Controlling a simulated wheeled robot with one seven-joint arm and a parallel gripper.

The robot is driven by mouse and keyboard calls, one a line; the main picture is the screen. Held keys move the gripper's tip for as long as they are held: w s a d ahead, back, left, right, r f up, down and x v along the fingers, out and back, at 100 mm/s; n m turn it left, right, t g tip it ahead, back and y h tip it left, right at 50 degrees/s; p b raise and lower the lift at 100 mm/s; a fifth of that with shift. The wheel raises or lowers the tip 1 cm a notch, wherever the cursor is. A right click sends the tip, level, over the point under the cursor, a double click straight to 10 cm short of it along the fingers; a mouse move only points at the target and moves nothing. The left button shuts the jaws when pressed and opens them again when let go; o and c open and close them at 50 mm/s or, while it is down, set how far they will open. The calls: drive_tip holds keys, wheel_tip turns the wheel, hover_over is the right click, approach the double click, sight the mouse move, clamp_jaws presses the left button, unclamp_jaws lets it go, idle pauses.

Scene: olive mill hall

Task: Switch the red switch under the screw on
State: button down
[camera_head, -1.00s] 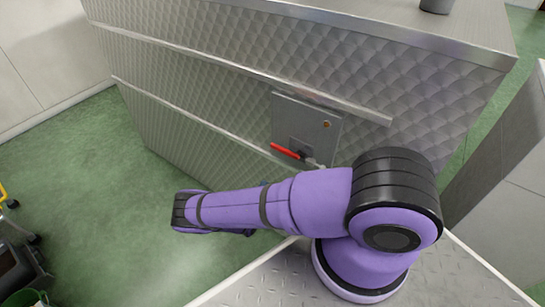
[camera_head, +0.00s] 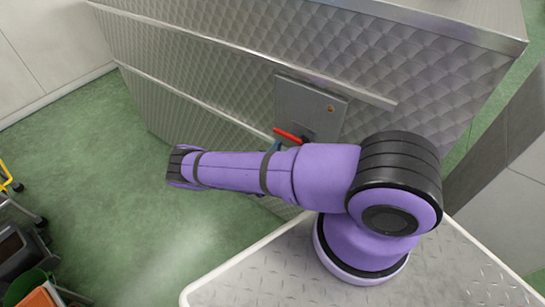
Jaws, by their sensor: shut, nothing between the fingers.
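The red switch (camera_head: 287,135) is a lever handle on a grey metal box (camera_head: 300,103) on the side of the quilted steel machine. The handle lies nearly level, its free end to the left and slightly raised; its dark pivot is just above my purple arm. The arm crosses in front of the box's lower part and hides it. My gripper cannot be made out; it is hidden behind or below the arm. A small teal part shows just above the arm, below the handle, and I cannot tell what it is. No screw can be made out.
A small orange light (camera_head: 330,109) sits on the box's upper right. A metal rail (camera_head: 240,63) runs along the machine above it. Green floor (camera_head: 110,190) is open to the left. Dark and green bins (camera_head: 30,283) and a yellow frame (camera_head: 8,178) stand at the left edge.

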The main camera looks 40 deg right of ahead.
sight(275, 130)
drive_tip(key=shift+r, duration=1.5)
